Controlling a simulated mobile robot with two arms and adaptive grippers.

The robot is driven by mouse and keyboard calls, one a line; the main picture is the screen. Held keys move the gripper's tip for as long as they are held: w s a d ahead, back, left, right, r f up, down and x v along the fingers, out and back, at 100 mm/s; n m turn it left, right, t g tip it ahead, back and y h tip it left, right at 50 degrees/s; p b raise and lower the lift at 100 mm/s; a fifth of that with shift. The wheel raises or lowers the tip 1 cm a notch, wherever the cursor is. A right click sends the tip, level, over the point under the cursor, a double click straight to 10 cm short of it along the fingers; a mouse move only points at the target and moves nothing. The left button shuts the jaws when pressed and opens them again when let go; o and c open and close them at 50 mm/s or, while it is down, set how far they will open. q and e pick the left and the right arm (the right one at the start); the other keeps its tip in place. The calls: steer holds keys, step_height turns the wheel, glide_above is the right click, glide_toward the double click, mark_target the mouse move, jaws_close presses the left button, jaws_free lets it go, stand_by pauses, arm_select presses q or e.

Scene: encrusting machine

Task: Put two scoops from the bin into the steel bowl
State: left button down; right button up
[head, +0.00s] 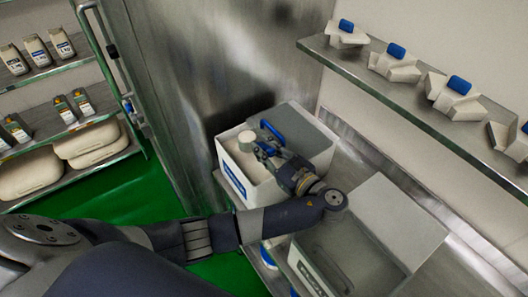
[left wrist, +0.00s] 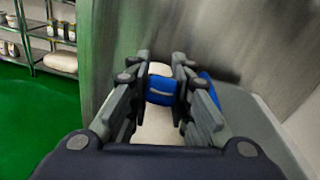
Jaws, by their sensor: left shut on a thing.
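The white bin (head: 232,172) with a blue label stands open on the bench, with pale contents inside. My left gripper (head: 266,149) is over the bin, shut on the blue handle of a scoop. The scoop's pale round cup (head: 247,140) is at the bin's far left part; I cannot tell whether it touches the contents. In the left wrist view the blue scoop handle (left wrist: 160,91) lies between the fingers, with the pale cup (left wrist: 160,69) beyond. The scoop's fill is unclear. I see no steel bowl. My right gripper is not in view.
Another open container (head: 318,272) stands nearer. A metal cabinet wall (head: 215,70) is behind; a stocked rack (head: 75,125) is left.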

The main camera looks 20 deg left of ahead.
arm_select(q)
steer(key=shift+y, duration=0.3)
steer(key=shift+s+d+r, duration=0.1)
steer(key=shift+d+r, duration=0.1)
steer(key=shift+r, duration=0.95)
steer(key=shift+s+d+r, duration=0.1)
steer(key=shift+d+r, duration=0.05)
steer(key=shift+r, duration=1)
steer(key=shift+s, duration=0.1)
